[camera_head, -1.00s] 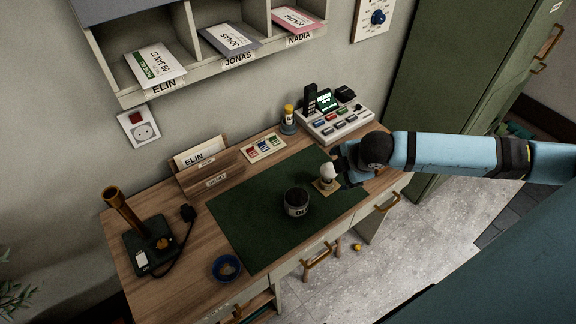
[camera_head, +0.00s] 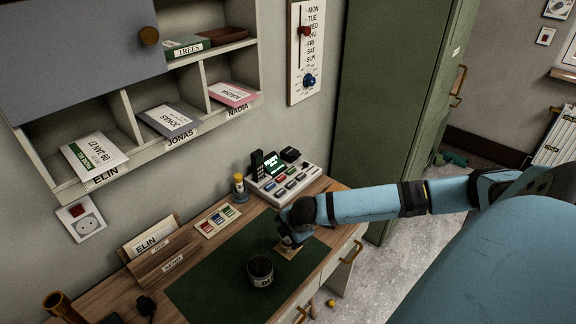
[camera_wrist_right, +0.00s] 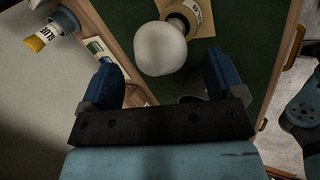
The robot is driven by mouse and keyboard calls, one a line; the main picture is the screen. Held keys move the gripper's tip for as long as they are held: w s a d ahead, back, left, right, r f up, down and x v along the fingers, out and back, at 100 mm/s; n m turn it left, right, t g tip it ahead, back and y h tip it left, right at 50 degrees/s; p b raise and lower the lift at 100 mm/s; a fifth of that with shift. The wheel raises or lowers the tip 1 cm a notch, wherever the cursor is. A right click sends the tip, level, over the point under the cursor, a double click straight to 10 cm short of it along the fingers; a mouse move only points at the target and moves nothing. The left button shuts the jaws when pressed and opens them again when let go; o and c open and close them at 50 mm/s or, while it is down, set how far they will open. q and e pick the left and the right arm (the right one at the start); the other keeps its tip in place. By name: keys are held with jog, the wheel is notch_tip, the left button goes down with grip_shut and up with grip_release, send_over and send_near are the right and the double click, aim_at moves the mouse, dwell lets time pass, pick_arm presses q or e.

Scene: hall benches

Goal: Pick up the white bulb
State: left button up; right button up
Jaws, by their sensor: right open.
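The white bulb (camera_wrist_right: 160,48) shows in the right wrist view as a round frosted globe. Its lower end meets a small labelled holder (camera_wrist_right: 186,17) on a tan square (camera_wrist_right: 205,28). My right gripper (camera_wrist_right: 160,62) is open, with its blue fingers to the left and right of the globe; I see no closed grip on it. In the head view my right gripper (camera_head: 290,236) is over the tan square (camera_head: 292,250) and hides most of the bulb. My left gripper is not in view.
A dark pot (camera_head: 261,272) stands on the green mat (camera_head: 215,285), left of the gripper. A glue bottle (camera_head: 239,187) and a button console (camera_head: 283,182) stand behind. Mail shelves (camera_head: 190,135) overhang the bench, and a green cabinet (camera_head: 385,110) stands right.

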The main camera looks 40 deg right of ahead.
jog(key=x, duration=0.3)
jog(key=shift+d+f, duration=0.1)
jog(key=shift+f, duration=0.1)
jog(key=shift+c, duration=0.3)
jog(key=c, duration=0.8)
jog(key=shift+r, duration=0.15)
